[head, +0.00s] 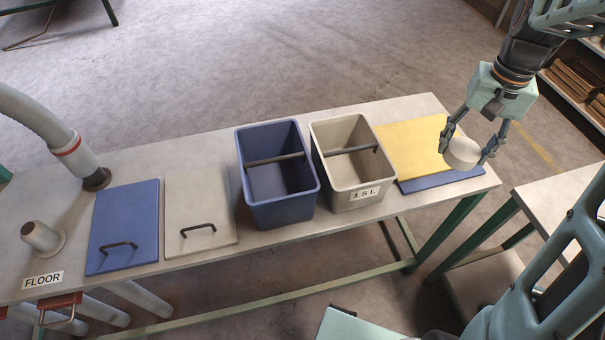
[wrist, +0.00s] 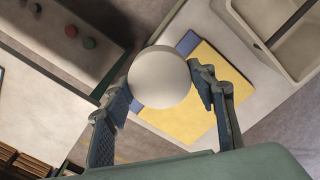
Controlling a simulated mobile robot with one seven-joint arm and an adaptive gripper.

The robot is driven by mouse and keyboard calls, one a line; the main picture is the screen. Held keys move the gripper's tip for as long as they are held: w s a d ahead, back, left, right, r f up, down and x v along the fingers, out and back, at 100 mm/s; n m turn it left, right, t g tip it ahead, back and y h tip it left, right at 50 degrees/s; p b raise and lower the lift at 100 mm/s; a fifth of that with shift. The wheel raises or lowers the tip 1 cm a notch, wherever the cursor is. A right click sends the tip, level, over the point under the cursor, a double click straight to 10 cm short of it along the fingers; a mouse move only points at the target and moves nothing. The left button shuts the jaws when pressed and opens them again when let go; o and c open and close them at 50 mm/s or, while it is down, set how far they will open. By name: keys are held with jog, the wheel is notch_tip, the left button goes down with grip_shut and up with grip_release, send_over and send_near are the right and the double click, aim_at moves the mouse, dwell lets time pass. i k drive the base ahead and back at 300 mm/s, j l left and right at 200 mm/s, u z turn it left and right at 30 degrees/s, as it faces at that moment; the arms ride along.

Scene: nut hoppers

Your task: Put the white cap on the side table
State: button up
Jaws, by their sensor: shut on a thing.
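The white cap (head: 462,153) is a short round off-white piece. My gripper (head: 466,154) is shut on it, one finger on each side, and holds it over the right end of the long table, above the yellow and blue sheets. In the wrist view the cap (wrist: 160,77) sits between the fingertips and hides part of the yellow sheet. The side table (head: 570,205) is a pale-topped table with green legs at the right edge of the head view, apart from the long table. A pale surface (wrist: 28,85) also shows at the left of the wrist view.
A blue hopper (head: 277,205) and a beige hopper (head: 345,190) labelled 1.5 L stand open on the long table. A yellow sheet (head: 408,145) lies over a blue one at its right end. A floor gap separates the tables. My body is at lower right.

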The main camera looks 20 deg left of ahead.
aim_at(179, 163)
jog(key=k+j+u, duration=0.1)
jog(key=k+j, duration=0.15)
jog(key=k+j+u, duration=0.1)
jog(key=j, duration=0.35)
jog(key=k+j, duration=0.3)
jog(key=i+j, duration=0.1)
jog(key=i, duration=0.4)
jog(key=k+j+u, duration=0.05)
